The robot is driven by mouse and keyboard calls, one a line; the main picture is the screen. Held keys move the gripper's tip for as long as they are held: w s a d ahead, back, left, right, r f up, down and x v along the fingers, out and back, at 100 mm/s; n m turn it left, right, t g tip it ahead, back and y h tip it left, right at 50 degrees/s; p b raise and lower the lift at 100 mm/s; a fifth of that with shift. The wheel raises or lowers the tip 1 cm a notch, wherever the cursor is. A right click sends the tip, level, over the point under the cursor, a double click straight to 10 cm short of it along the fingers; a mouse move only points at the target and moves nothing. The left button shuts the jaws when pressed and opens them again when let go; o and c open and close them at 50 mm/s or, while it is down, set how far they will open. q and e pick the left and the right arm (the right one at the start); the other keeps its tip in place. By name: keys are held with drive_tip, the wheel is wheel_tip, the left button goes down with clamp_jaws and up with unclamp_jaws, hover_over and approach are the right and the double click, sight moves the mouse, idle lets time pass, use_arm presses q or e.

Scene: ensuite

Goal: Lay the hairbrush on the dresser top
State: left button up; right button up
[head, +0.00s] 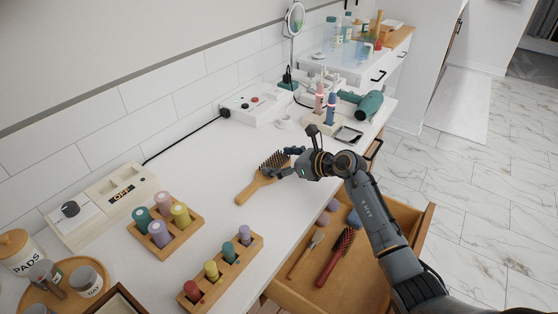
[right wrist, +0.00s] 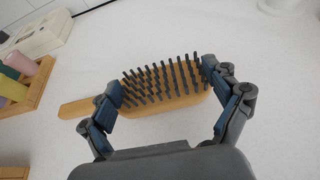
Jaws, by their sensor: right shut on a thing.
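The hairbrush (head: 262,178) has a wooden body and dark bristles and lies bristles up on the white dresser top (head: 190,215). In the head view its handle points to the lower left. My right gripper (head: 284,163) is at the brush's head end. In the right wrist view (right wrist: 165,90) its two fingers close on the brush head from both sides, with the wooden handle (right wrist: 88,107) sticking out left. I cannot tell for sure whether the brush touches the surface. My left gripper is not in view.
An open drawer (head: 345,285) below holds a red brush (head: 336,258) and other items. Wooden holders with coloured cylinders (head: 165,228) stand at the left front. A green hair dryer (head: 368,105) and a small tray (head: 348,135) lie farther back. The top around the brush is clear.

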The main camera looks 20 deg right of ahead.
drive_tip(key=shift+f, duration=0.2)
drive_tip(key=o, duration=0.9)
drive_tip(key=shift+o, duration=0.2)
drive_tip(key=shift+r, duration=0.1)
drive_tip(key=shift+r, duration=0.25)
drive_tip(key=v, duration=1.2)
drive_tip(key=shift+f+b, duration=0.1)
drive_tip(key=shift+b, duration=0.3)
